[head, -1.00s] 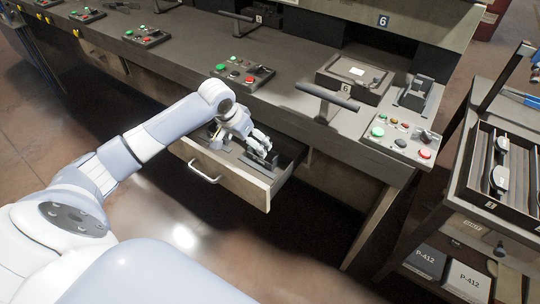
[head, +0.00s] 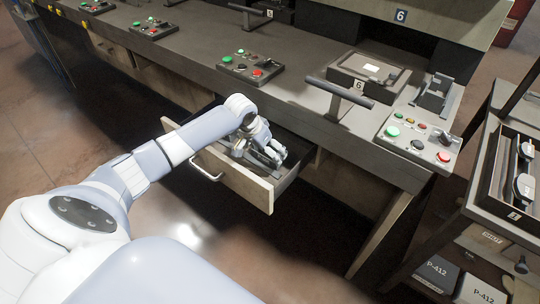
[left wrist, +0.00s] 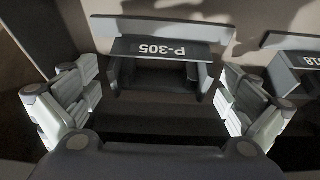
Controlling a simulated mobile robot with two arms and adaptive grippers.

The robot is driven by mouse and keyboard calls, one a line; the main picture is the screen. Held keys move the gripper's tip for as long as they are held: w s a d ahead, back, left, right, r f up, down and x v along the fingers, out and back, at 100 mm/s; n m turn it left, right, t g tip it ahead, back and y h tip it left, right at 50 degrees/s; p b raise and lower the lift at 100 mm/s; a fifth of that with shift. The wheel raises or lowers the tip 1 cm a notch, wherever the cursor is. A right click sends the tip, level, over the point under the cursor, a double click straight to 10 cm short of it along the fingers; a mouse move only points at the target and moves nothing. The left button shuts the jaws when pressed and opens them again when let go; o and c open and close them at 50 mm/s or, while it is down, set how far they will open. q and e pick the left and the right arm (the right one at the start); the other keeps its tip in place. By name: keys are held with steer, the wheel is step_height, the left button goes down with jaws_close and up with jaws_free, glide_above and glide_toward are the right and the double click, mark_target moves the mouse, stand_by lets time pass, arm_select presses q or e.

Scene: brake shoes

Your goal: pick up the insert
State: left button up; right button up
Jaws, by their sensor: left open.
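In the left wrist view a dark grey insert labelled P-305 (left wrist: 180,48) lies straight ahead, with a raised plate and a recessed middle. A second similar insert, its label ending in 18 (left wrist: 300,60), is cut off at the right. My left gripper (left wrist: 160,80) is open, its pale fingers on either side of the P-305 insert; I cannot tell if they touch it. In the head view my left gripper (head: 276,151) is down in the open drawer (head: 235,182) and hides most of what lies there. My right gripper is not in view.
The drawer is pulled out beneath the workbench (head: 300,92). A rack with a tray (head: 488,200) and P-412 boxes (head: 437,272) stands at the right.

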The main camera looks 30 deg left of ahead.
arm_select(q)
steer(key=shift+w+x, duration=0.25)
steer(key=shift+x, duration=1.7)
steer(key=shift+r, duration=0.15)
steer(key=shift+c, duration=0.6)
steer(key=c, duration=0.9)
steer(key=shift+c, duration=0.4)
steer(key=shift+r, duration=0.1)
